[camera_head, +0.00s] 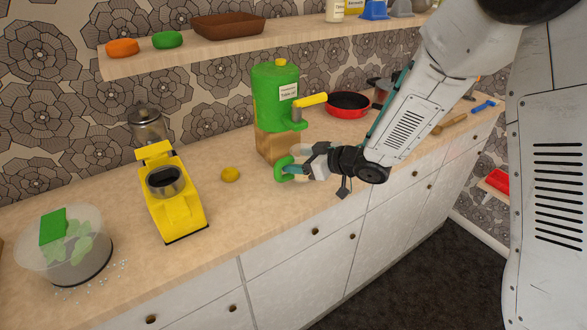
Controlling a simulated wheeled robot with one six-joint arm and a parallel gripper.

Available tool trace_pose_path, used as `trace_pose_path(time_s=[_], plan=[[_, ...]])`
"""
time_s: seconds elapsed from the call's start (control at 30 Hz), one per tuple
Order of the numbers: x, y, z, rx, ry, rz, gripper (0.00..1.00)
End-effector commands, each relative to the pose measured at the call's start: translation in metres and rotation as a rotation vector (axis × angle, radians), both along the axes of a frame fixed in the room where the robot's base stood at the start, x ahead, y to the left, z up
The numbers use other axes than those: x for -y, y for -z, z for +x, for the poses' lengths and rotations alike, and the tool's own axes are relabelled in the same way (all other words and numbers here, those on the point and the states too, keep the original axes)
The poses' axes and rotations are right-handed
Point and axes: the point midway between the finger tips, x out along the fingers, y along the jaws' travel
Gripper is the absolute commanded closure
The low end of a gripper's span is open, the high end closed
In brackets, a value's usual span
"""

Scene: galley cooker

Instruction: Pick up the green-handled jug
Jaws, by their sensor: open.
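The green-handled jug shows mainly as its green loop handle (284,169) on the counter, in front of the green dispenser. A pale, see-through shape behind my gripper looks like its body, mostly hidden. My gripper (297,168) is open, low over the counter, with its fingertips at the right side of the handle. I cannot tell whether the handle lies between the fingers or whether they touch it.
A green dispenser (275,95) with a yellow lever stands on a wooden block behind the jug. A red pan (348,112) is behind right. A shelf (200,50) hangs above.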

Motion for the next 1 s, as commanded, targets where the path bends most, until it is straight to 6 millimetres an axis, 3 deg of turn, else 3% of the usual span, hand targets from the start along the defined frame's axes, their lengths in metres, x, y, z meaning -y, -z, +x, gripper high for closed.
trace_pose_path(time_s=[0.27, 0.4, 0.5, 0.77, 1.0], plan=[[-0.005, 0.002, 0.004, 0.001, 0.002, 0.0, 0.32], [-0.005, 0.002, 0.003, 0.001, 0.002, 0.0, 0.71], [-0.005, 0.002, 0.004, 0.001, 0.002, 0.0, 0.76], [-0.006, -0.003, 0.003, 0.003, -0.001, 0.001, 0.76], [-0.014, -0.037, 0.001, 0.007, -0.012, 0.0, 0.76]])
